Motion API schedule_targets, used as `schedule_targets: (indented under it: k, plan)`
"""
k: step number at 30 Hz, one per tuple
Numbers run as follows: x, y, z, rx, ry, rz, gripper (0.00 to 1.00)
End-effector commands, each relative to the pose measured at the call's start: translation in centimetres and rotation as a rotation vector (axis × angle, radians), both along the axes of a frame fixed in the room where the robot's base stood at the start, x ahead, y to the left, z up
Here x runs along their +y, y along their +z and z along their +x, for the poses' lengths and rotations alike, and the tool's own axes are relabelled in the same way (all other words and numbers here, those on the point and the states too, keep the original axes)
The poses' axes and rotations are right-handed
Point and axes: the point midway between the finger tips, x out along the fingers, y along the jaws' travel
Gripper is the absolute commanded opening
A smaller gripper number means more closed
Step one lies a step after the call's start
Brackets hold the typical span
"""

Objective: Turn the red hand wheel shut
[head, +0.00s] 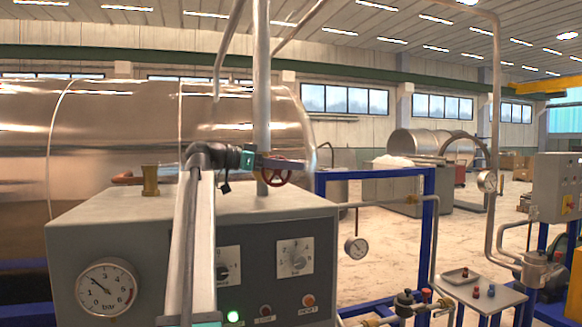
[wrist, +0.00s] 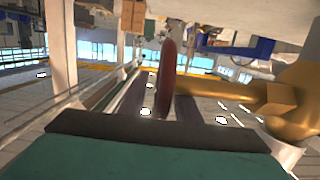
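The red hand wheel (head: 276,173) is a spoked ring beside the vertical grey pipe, above the grey cabinet. In the wrist view the wheel (wrist: 167,75) shows edge-on, as a dark red rim. A brass valve body (wrist: 265,100) lies to its right there. My gripper (head: 283,164) reaches from the left across the upper part of the wheel. In the wrist view my gripper (wrist: 158,95) has its two dark fingers apart, with the rim between them. Gaps show beside the rim, so the fingers seem not closed on it. The gripper partly hides the wheel in the head view.
A grey cabinet (head: 110,240) with dials and lit buttons stands below. The vertical pipe (head: 262,90) rises close to my gripper. A large metal tank (head: 110,130) lies behind. A blue frame (head: 375,173) stands right of the cabinet. A small table (head: 485,295) is at lower right.

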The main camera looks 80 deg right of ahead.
Motion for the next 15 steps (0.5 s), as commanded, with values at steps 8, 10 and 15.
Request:
schedule_targets:
  k: [8,10,15]
  plan:
    - [1.1,0.2,2.7,-0.001,0.003,0.0,0.3]
    - [1.5,0.3,3.7,0.001,0.003,-0.001,0.3]
    - [2.7,0.7,6.1,-0.001,0.003,-0.001,0.3]
